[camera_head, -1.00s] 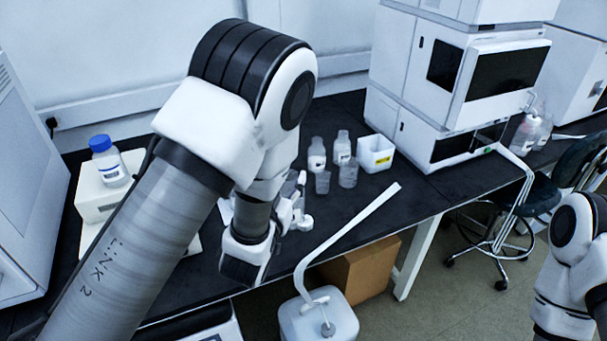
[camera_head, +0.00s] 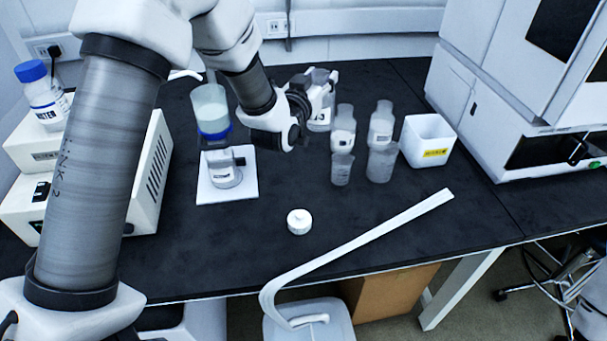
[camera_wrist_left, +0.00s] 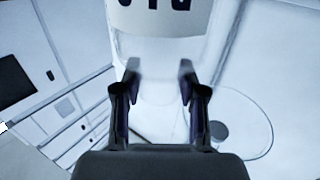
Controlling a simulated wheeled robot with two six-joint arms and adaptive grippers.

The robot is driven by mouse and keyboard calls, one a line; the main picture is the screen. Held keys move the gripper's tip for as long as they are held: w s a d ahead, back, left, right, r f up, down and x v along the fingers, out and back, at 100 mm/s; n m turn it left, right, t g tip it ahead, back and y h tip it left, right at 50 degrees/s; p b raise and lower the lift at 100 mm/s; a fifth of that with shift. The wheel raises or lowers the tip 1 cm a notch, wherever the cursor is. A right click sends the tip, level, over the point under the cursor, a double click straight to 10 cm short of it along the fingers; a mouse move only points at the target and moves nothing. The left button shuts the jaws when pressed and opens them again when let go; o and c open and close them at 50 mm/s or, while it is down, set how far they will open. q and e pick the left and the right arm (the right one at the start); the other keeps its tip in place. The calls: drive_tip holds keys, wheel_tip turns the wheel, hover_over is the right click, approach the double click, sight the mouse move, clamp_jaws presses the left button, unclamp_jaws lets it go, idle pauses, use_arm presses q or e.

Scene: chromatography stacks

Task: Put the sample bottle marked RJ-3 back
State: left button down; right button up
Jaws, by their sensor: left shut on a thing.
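My left gripper (camera_head: 318,98) is shut on a clear bottle, held over the bench left of the two standing bottles. In the left wrist view the bottle (camera_wrist_left: 160,52) sits between the two fingers (camera_wrist_left: 158,100). Its white label shows dark characters that are cut off by the frame edge, so I cannot read the mark. In the head view the wrist partly hides the held bottle. Two clear labelled bottles, one (camera_head: 343,130) and another (camera_head: 381,126), stand on the bench to the right. My right gripper is not in view.
Two small beakers (camera_head: 341,170) stand before the bottles, beside a white bin (camera_head: 440,130). A white cap (camera_head: 299,221) lies on the bench. A filter flask (camera_head: 210,108) stands at left. A bent tube (camera_head: 360,237) crosses the front edge. Bench around the cap is clear.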

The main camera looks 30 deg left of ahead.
use_arm(q)
drive_tip(key=w+a+f+b, duration=0.3)
drive_tip(key=a+f+b, duration=0.1)
drive_tip(key=a+b, duration=0.2)
wheel_tip(320, 180, down, 9)
drive_tip(key=shift+s+d, duration=0.15)
drive_tip(key=shift+d, duration=0.1)
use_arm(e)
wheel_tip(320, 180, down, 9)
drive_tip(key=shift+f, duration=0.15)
use_arm(q)
drive_tip(key=shift+r+b, duration=0.1)
drive_tip(key=shift+b, duration=0.2)
drive_tip(key=shift+s, duration=0.1)
drive_tip(key=c, duration=0.7)
unclamp_jaws()
drive_tip(key=shift+o, duration=0.2)
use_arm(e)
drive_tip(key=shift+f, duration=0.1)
